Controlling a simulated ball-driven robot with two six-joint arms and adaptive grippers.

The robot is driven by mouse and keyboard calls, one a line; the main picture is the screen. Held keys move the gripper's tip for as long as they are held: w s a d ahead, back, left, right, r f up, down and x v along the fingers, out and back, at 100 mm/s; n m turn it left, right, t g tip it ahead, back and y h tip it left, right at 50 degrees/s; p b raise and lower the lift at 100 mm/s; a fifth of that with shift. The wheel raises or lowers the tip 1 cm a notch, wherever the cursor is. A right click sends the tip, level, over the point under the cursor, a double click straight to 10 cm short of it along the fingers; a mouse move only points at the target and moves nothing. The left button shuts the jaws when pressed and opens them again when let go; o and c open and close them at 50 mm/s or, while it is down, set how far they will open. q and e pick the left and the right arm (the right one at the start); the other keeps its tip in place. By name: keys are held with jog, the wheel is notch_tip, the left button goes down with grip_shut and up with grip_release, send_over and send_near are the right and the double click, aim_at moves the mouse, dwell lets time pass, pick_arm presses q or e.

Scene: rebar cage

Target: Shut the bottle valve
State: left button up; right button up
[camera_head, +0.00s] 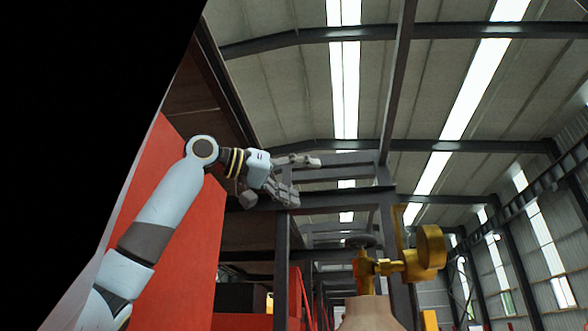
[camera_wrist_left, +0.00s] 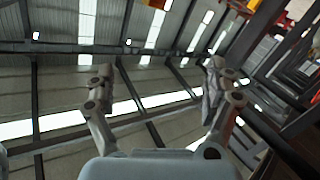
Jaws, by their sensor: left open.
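The bottle's brass valve (camera_head: 364,272) stands upright at the lower middle right of the head view. The pale shoulder of the bottle (camera_head: 368,315) shows below; the rest is cut off by the frame's edge. My left gripper (camera_head: 306,180) is open and empty, above and to the left of the valve in the picture, apart from it. Its two spread fingers also show in the left wrist view (camera_wrist_left: 158,85). My right gripper is not in view.
A red panel (camera_head: 180,225) stands behind my left arm. Dark steel posts and beams (camera_head: 335,200) rise behind the valve.

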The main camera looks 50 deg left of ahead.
pick_arm(q)
jog(key=w+a+r+m+g+h+p, duration=0.1)
jog(key=a+r+m+h+p, duration=0.2)
jog(key=a+r+h, duration=0.1)
jog(key=shift+w+a+h, duration=0.3)
jog(key=shift+h, duration=0.6)
jog(key=shift+r, duration=0.1)
